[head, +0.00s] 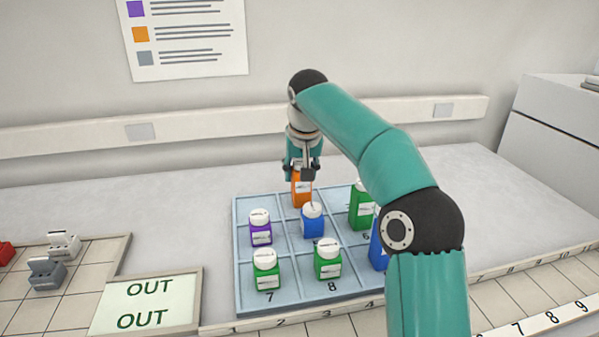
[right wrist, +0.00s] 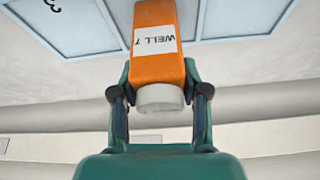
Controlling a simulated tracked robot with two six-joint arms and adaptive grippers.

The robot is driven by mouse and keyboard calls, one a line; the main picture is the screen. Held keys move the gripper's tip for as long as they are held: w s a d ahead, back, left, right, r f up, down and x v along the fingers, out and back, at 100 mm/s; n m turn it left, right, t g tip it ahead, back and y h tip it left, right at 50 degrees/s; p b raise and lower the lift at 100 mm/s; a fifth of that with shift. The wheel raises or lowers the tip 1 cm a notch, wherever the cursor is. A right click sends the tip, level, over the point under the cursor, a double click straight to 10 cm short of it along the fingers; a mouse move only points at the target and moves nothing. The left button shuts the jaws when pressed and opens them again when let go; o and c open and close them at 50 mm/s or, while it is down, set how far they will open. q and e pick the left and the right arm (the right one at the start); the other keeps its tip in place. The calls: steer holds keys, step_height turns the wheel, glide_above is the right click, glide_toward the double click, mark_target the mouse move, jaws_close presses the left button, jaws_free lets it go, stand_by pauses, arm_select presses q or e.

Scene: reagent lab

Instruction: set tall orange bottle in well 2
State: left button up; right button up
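The tall orange bottle (head: 302,191) is at the back middle well of the blue tray (head: 241,285), the place of well 2. In the right wrist view the orange bottle (right wrist: 158,70) has a white cap and a label reading "WELL 7". My right gripper (head: 302,172) points down over it, fingers closed against both sides of its upper part, as the right wrist view (right wrist: 160,88) shows. The bottle looks upright. I cannot tell whether its base touches the well floor. My left gripper is not in view.
The tray also holds a purple bottle (head: 261,231), a blue bottle (head: 312,222) and green bottles (head: 265,272), (head: 328,262), (head: 361,208). Another blue bottle (head: 378,253) is partly behind my right arm. An OUT sign (head: 146,304) and grey rack pieces (head: 46,273) are at left.

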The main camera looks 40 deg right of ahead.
steer(key=o, duration=0.4)
steer(key=shift+c, duration=0.2)
steer(key=p+v, duration=0.4)
steer(key=v, duration=0.8)
